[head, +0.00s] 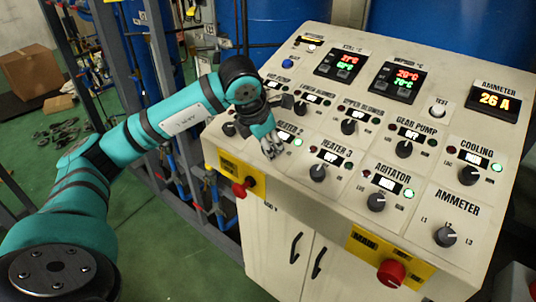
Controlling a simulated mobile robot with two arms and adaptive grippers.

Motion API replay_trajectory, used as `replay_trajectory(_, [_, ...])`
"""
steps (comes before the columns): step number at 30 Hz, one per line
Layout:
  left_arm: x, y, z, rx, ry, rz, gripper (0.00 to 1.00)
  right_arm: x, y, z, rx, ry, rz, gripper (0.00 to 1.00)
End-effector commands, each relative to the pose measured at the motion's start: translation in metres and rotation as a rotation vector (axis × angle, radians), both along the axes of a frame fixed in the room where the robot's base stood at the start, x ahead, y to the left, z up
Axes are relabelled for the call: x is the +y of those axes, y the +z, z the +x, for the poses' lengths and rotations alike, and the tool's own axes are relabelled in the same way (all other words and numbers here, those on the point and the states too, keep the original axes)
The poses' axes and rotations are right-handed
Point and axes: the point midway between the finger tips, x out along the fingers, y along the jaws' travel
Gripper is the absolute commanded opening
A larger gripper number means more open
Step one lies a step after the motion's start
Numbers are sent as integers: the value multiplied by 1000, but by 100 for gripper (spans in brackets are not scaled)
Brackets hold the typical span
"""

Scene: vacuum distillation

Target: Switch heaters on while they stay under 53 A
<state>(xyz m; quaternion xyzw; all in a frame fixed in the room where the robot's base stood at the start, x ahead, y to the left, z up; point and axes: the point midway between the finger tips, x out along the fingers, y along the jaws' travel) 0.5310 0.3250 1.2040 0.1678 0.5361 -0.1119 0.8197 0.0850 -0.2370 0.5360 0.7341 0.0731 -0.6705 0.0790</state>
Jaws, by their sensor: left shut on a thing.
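The ammeter display (494,101) at the panel's right end reads 26 A. My left gripper (271,149) is shut on the heater 2 knob, which its fingers mostly hide, along with part of the label. A green lamp (298,142) is lit to the right of that knob. The heater 3 knob (318,173) stands to the right, and its small display is too small to read surely. The control further left, by the gripper's wrist, is partly covered by my arm. My right gripper is not in view.
The agitator knob (376,203), gear pump knob (404,149), cooling knob (469,176) and ammeter selector (445,237) stand up from the sloping panel. Green lamps glow by agitator and cooling. Red knobs (391,273) (240,189) project from the front. A cardboard box (30,72) lies far left.

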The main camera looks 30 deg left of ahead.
Motion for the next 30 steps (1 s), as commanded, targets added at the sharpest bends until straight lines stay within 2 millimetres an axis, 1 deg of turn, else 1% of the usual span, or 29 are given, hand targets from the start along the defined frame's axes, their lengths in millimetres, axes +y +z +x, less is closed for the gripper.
replay_trajectory(1, [0, -4, 1, -7, -41, 17, 1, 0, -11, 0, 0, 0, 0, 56])
replay_trajectory(3, [0, -3, 1, -10, -101, 40, 1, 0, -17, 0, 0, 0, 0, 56])
replay_trajectory(12, [-1, -2, 0, -15, -323, 129, 1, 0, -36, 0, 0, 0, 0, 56])
replay_trajectory(21, [-1, 0, -1, -17, -454, 180, 1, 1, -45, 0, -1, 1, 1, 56])
replay_trajectory(30, [-1, 1, -1, -18, -496, 197, 1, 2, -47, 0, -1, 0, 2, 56])
